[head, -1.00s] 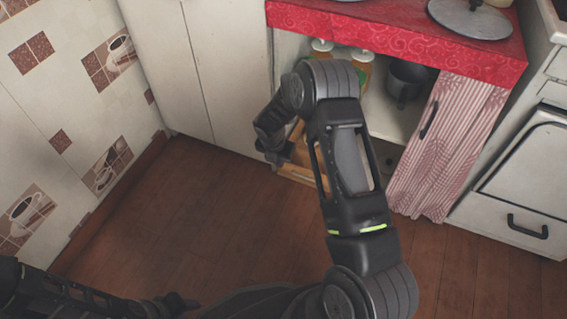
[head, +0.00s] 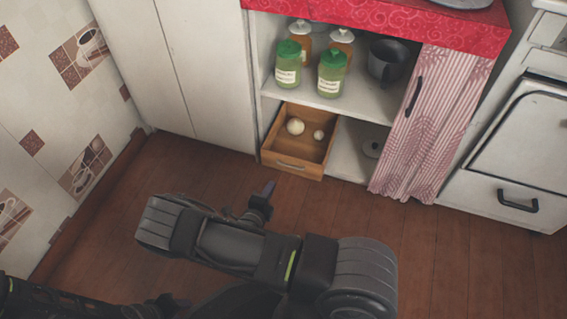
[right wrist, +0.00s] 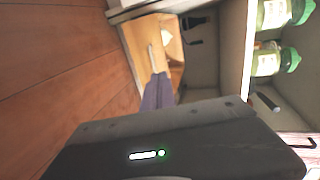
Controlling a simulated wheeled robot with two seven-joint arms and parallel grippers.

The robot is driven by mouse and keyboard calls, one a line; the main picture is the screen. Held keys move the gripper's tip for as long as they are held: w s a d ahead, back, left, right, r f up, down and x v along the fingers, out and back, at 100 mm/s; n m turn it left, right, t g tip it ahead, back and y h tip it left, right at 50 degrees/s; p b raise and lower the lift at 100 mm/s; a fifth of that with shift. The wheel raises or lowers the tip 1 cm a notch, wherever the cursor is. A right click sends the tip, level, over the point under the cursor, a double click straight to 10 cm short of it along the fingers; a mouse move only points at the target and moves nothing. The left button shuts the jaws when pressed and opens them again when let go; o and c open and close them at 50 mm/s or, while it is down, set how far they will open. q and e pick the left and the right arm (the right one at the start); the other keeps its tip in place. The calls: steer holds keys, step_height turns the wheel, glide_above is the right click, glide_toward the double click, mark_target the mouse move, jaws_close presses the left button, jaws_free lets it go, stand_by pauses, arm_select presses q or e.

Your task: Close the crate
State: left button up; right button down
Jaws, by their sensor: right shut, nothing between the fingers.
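The crate is a small open-topped wooden drawer (head: 292,163) low in the cabinet, under the shelf. It stands open, with its inside showing and two pale balls (head: 296,126) (head: 318,134) in it.
Green-lidded jars (head: 332,74) and a dark pot (head: 388,62) stand on the shelf above. A striped curtain (head: 432,120) hangs at the right, beside a white oven (head: 520,160). The brown wooden floor (head: 120,210) before the cabinet is clear.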

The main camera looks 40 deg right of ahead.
steer(key=b, duration=0.6)
glide_toward(287, 157)
steer(key=x, duration=0.5)
steer(key=shift+w+d+f, duration=0.15)
steer(key=shift+w+f, duration=0.05)
steer(key=shift+f, duration=0.2)
steer(key=shift+w+d+r, duration=0.1)
steer(key=shift+w+d, duration=0.15)
steer(key=shift+d, duration=0.1)
steer(key=shift+r, duration=0.1)
